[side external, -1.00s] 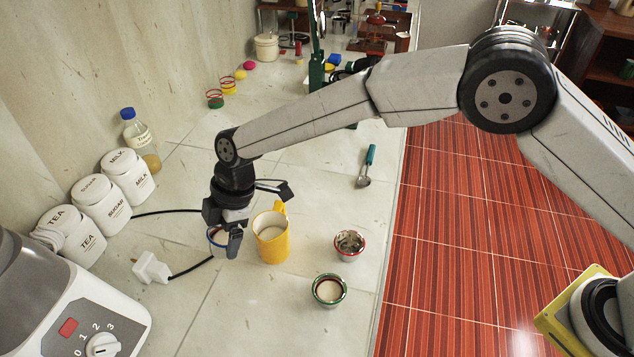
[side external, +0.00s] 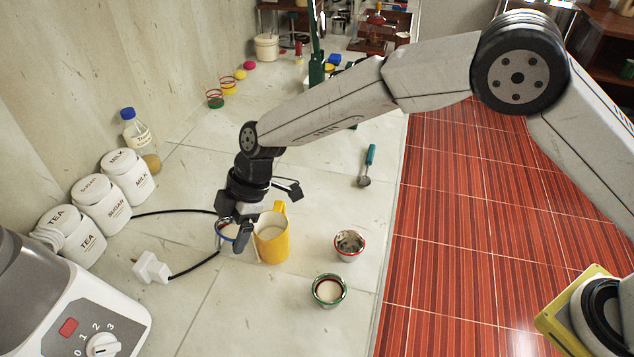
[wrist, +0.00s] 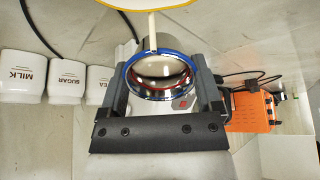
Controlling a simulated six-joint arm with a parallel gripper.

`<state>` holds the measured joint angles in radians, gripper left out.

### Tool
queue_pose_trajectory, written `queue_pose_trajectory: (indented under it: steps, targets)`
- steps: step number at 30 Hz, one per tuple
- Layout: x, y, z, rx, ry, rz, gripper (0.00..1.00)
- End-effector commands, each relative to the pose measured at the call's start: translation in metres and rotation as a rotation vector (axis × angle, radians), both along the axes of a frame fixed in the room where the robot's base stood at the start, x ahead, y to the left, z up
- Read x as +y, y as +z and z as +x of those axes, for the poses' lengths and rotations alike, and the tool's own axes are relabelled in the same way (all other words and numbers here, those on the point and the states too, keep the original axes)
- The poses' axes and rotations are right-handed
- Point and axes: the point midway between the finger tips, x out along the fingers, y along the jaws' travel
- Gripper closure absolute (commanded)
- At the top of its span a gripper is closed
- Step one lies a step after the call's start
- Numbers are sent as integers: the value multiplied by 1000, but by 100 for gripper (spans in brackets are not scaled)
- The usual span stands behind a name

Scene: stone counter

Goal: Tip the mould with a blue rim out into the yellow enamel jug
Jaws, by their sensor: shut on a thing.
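My gripper (side external: 240,238) is shut on the mould with a blue rim (side external: 226,231), a small metal cup. It is held close to the left side of the yellow enamel jug (side external: 272,246), near the height of its rim. In the wrist view the mould (wrist: 160,78) sits between the two fingers (wrist: 163,105), with its open mouth showing. I cannot make out its contents clearly. The jug stands upright on the counter, its pale inside partly visible and its handle at the back right. My gripper hides part of the mould.
A red-rimmed mould (side external: 350,246) and a green-rimmed mould (side external: 329,290) stand right of the jug. A plug (side external: 151,267) with black cable lies left. White canisters (side external: 85,230) line the wall. A teal-handled scoop (side external: 368,165) lies behind on clear counter.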

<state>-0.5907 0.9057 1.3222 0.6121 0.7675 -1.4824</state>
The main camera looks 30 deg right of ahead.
Motion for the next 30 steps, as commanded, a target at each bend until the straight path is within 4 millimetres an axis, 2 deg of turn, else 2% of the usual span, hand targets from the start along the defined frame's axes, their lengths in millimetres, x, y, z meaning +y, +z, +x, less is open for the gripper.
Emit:
queue_pose_trajectory:
  steps: [30]
  targets:
    - [-15,14,1,11,-2,130,79]
